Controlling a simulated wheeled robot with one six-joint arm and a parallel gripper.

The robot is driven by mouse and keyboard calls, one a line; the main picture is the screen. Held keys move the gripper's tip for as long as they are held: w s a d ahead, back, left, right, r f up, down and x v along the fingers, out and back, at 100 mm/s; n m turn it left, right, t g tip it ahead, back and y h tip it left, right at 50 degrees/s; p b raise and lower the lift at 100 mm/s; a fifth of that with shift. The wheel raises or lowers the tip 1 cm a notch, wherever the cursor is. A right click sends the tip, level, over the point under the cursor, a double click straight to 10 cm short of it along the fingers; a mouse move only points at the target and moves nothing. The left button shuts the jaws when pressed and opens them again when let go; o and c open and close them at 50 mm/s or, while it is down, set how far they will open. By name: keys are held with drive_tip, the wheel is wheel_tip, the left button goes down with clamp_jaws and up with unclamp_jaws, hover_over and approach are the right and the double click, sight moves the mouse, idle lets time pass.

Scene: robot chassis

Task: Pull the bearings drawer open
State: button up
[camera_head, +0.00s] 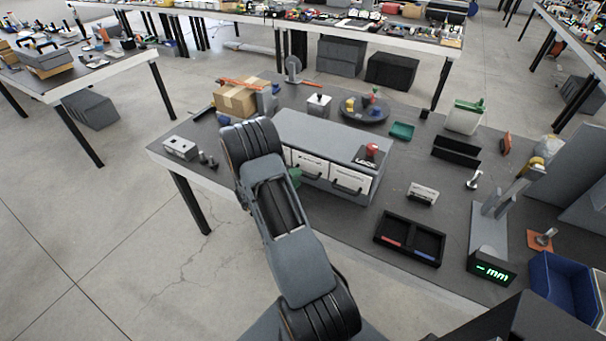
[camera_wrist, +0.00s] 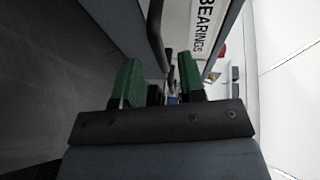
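The bearings drawer (camera_wrist: 205,28) shows its white front and BEARINGS label in the wrist view, at the upper right of my gripper. Its dark bar handle (camera_wrist: 155,35) runs down toward the gap between my green fingers. My gripper (camera_wrist: 162,80) is open, its two fingers apart; I cannot tell whether either touches the handle. In the head view, the grey cabinet (camera_head: 318,138) has a row of white drawer fronts with dark handles. My arm hides its left end, and only a green bit of my gripper (camera_head: 296,177) shows by the fronts.
A red-knobbed item (camera_head: 371,152) stands on the cabinet's right end. A black divided tray (camera_head: 410,239) and a small grey-white block (camera_head: 422,194) lie on the dark bench to the right. A grey box (camera_head: 180,148) sits at the left. Floor is clear before the bench's left part.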

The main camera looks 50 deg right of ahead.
drive_tip(key=shift+x, duration=1.85)
drive_tip(key=shift+c, duration=0.4)
clamp_jaws()
